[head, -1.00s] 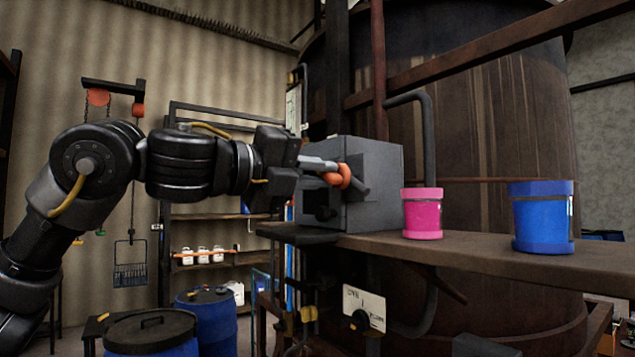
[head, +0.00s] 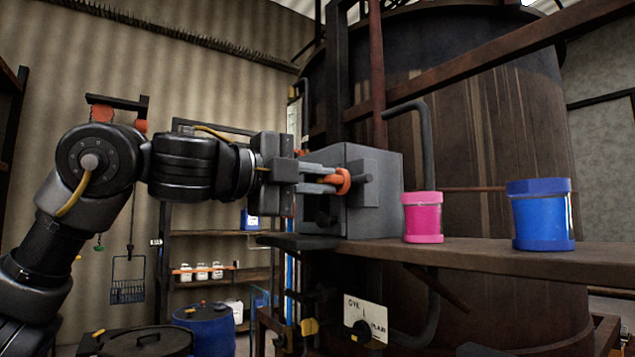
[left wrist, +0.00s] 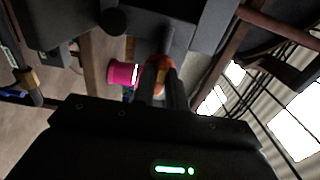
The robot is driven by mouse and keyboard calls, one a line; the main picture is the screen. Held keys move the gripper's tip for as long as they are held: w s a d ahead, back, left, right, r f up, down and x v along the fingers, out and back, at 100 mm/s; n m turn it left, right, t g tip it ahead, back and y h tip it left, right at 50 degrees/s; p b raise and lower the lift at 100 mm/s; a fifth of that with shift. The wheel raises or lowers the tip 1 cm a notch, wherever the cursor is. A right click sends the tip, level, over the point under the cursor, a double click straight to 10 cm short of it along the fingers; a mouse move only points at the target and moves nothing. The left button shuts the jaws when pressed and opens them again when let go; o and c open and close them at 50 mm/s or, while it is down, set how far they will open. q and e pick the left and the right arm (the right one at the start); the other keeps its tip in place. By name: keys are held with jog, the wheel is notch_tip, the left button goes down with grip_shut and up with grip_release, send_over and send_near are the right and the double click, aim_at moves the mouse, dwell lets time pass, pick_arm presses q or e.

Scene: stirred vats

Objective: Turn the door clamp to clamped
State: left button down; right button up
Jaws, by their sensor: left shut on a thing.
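The door clamp is an orange-red grip (head: 341,181) on a dark pin at the face of a grey box (head: 372,216), which stands on a shelf against the large vat. My left gripper (head: 334,180) comes in from the left, level, and is shut on the orange-red grip. In the left wrist view the orange grip (left wrist: 158,76) sits between the fingers, partly hidden by them. My right gripper is not in view.
A pink jar (head: 423,217) and a blue jar (head: 540,215) stand on the wooden shelf (head: 470,254) right of the box. A labelled dial plate (head: 365,318) hangs below the shelf. Blue drums (head: 205,327) stand on the floor at lower left.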

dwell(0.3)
pick_arm(q)
jog(key=c, duration=1.4)
grip_release()
jog(key=shift+c, duration=0.2)
jog(key=shift+s+a, duration=0.15)
jog(key=shift+a, duration=0.1)
jog(key=b+v, duration=0.4)
jog(key=v, duration=0.6)
jog(key=shift+s+a, duration=0.1)
